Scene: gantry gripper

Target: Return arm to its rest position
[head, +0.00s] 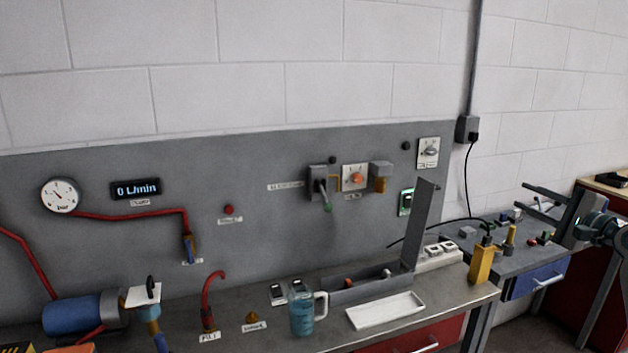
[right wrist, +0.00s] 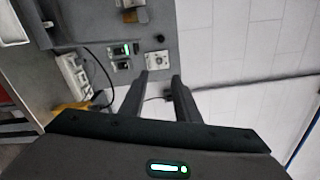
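My right gripper (head: 535,199) is at the right side of the head view, with its arm coming in from the right edge. Its two fingers point left and stand apart with a gap between them. In the right wrist view the fingers (right wrist: 161,97) are also parallel and apart, with nothing between them. They point toward the grey panel and the white wall. The gripper is in the air above the right-hand bench and touches nothing that I can see. My left gripper is not in view.
A grey panel (head: 110,180) with gauge and valves backs the workbench. A jug (head: 301,308), white tray (head: 384,311), open-lidded grey box (head: 345,292) and yellow block (head: 481,262) stand on it. The right bench (head: 483,252) holds small parts. A red cabinet (head: 590,275) stands at far right.

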